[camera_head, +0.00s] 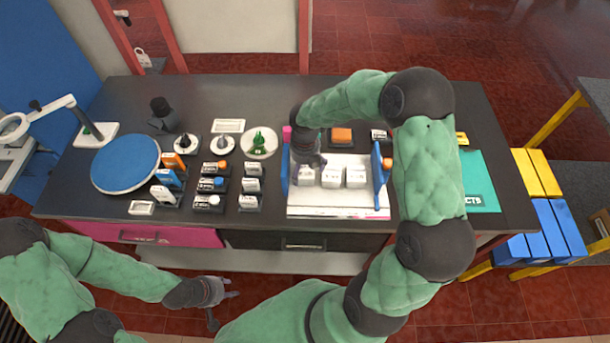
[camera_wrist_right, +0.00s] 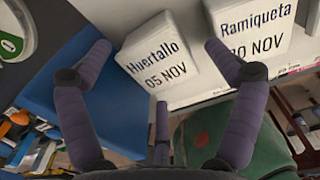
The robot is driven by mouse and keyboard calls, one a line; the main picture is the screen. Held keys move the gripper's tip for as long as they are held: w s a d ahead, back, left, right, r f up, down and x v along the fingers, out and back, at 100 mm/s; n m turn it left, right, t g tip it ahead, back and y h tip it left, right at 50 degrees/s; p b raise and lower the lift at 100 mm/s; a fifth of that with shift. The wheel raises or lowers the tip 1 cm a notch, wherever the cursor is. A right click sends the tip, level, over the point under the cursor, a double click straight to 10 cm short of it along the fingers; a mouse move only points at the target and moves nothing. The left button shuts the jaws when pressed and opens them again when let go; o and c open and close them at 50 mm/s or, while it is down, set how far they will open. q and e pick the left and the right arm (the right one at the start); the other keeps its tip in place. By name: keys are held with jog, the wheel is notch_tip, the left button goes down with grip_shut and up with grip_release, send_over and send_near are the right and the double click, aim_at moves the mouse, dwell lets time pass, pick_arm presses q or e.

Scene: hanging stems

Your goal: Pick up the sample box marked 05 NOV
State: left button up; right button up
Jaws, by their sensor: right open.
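The sample box marked "Huertallo 05 NOV" (camera_wrist_right: 160,55) is white and lies between the spread fingers of my right gripper in the right wrist view. In the head view it appears to be the leftmost of the white boxes (camera_head: 306,178) in the blue-ended rack, partly hidden by the gripper. My right gripper (camera_head: 309,163) is open just above it, with no clear grip on it. A box marked "Ramiqueta" (camera_wrist_right: 255,30) stands beside it; its date is partly covered by a finger. My left gripper (camera_head: 222,304) is open and empty, low in front of the bench.
The rack's blue end panels (camera_head: 382,180) stand at both sides of the boxes. Small labelled holders (camera_head: 212,184), a green item on a white dish (camera_head: 259,142) and a round blue mat (camera_head: 126,164) lie left. A teal folder (camera_head: 478,182) lies right.

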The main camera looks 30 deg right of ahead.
jog(key=shift+s+a+f, duration=0.1)
jog(key=shift+s+f, duration=0.1)
jog(key=shift+f, duration=0.7)
jog(key=shift+w+f, duration=0.1)
jog(key=shift+f, duration=0.2)
jog(key=shift+r, duration=0.1)
jog(key=c, duration=1.1)
